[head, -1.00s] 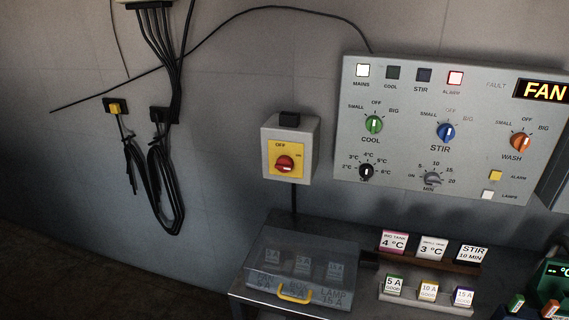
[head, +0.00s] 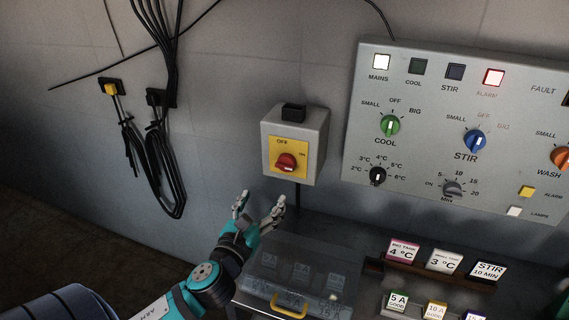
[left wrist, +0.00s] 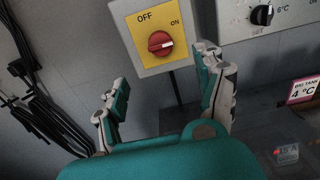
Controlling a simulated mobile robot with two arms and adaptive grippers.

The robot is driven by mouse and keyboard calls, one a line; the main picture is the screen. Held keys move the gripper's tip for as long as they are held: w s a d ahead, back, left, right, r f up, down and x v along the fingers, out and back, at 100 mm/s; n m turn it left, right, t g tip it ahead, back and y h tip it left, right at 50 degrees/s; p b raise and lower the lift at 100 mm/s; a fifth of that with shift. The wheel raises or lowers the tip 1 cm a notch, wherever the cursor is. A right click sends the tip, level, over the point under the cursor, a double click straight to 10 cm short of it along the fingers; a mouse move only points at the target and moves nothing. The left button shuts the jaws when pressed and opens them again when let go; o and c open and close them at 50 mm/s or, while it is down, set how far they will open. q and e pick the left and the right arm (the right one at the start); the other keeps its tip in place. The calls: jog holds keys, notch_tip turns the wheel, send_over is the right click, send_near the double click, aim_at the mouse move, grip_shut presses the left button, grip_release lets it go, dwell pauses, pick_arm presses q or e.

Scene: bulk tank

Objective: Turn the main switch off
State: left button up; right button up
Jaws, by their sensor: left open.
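The main switch is a red rotary knob (head: 286,162) on a yellow plate marked OFF and ON, on a grey wall box (head: 315,140). In the left wrist view the knob (left wrist: 160,43) shows ahead, with its white mark pointing right, towards ON. My left gripper (head: 259,201) is open and empty, below and a little left of the box, apart from it. In the left wrist view its two fingers (left wrist: 165,88) are spread, with the knob beyond and above them. My right gripper is not in view.
A control panel (head: 480,200) with knobs and lamps hangs to the right. A clear box with a yellow handle (head: 289,305) stands on the bench below. Black cables (head: 150,170) hang on the left wall.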

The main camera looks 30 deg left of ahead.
aim_at(284, 169)
pick_arm(q)
jog(key=p+x, duration=0.2)
jog(key=x, duration=1.1)
jog(key=shift+w, duration=0.3)
jog(key=shift+w+f, duration=0.1)
jog(key=shift+w, duration=0.35)
jog(key=shift+c, duration=1)
jog(key=c, duration=1)
jog(key=shift+o, duration=0.2)
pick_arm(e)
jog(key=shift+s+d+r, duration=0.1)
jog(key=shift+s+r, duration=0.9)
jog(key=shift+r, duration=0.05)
